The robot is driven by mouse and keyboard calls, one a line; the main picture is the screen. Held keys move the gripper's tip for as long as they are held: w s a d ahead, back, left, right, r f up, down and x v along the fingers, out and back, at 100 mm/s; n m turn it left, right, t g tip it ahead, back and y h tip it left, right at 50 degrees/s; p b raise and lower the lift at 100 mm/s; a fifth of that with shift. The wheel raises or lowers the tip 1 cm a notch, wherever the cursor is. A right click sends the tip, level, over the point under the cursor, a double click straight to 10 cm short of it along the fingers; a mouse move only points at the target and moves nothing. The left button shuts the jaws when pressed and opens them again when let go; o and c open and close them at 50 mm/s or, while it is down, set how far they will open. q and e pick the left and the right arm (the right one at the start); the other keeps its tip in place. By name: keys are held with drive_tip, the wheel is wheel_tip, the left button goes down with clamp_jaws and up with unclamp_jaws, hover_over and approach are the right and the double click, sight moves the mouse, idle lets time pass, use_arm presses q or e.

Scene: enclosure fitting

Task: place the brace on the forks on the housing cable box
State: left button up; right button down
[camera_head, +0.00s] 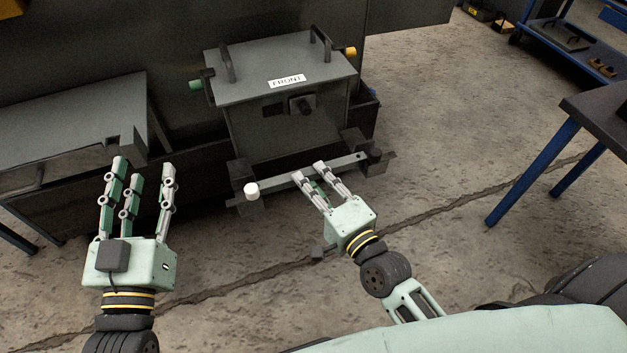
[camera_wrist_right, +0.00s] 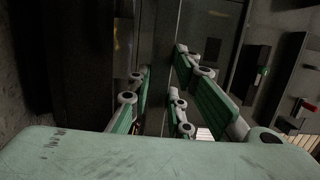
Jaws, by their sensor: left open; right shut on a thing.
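The housing cable box (camera_head: 285,75) is a grey box with a "FRONT" label and two handles on its lid. The brace (camera_head: 345,161) is a long light-grey bar in front of the box's lower edge. My right gripper (camera_head: 308,172) is shut on the brace near its middle; in the wrist view the bar (camera_wrist_right: 158,65) passes between the fingers (camera_wrist_right: 160,100). Dark supports, apparently the forks, stand near the brace's right end (camera_head: 375,157) and left end (camera_head: 243,196); I cannot tell whether the brace touches them. My left gripper (camera_head: 142,168) is open and empty, left of the box.
A white cylindrical cap (camera_head: 251,188) stands by the left support. A grey bench (camera_head: 70,115) is at left, and a dark table with blue legs (camera_head: 600,110) at right. A blue cart (camera_head: 575,45) stands at the back right. The floor between is mostly clear.

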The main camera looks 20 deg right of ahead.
drive_tip(key=c, duration=1.5)
unclamp_jaws()
drive_tip(key=shift+c, duration=0.2)
drive_tip(key=shift+f, duration=0.15)
drive_tip(key=v, duration=1.2)
